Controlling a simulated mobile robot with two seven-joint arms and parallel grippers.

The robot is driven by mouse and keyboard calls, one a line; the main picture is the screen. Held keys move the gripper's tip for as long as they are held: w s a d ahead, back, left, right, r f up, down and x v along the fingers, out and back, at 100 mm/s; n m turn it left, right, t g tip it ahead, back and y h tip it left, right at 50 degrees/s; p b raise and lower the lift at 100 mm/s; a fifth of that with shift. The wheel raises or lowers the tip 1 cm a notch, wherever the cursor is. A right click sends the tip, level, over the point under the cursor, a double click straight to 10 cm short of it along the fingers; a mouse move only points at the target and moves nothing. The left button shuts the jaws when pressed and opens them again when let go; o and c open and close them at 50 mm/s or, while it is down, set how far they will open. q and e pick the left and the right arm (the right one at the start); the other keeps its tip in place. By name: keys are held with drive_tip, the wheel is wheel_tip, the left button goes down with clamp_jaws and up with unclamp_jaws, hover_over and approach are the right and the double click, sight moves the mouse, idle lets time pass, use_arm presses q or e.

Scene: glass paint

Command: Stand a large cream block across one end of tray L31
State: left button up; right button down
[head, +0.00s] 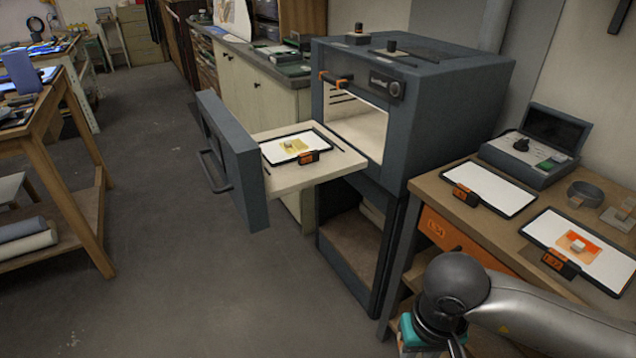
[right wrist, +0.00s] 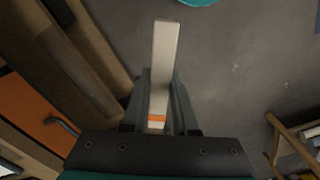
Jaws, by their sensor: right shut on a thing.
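My right gripper (right wrist: 160,82) is shut on a long cream block (right wrist: 164,55) in the right wrist view. The block has an orange band near its lower end and sticks out past the fingertips, over the floor. In the head view my right arm comes in at the lower right; the fingers and block are out of frame. Three flat trays with orange tags show: one on the kiln's pulled-out shelf (head: 281,150), one on the bench at the back (head: 490,188), one at the front right (head: 590,240). I cannot read which tag is L31. My left gripper is not in view.
The kiln (head: 440,110) stands open, its door (head: 232,165) out on the front of the shelf. The shelf tray carries a yellow sheet with a small piece; the front-right tray carries an orange one with a pale block. A grey case (head: 535,145) stands behind the bench trays.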

drive_tip(key=shift+s, duration=0.15)
drive_tip(key=shift+r, duration=0.25)
wheel_tip(320, 180, up, 2)
drive_tip(key=shift+p, duration=0.8)
drive_tip(key=shift+r+p, duration=0.65)
drive_tip(key=shift+r, duration=0.55)
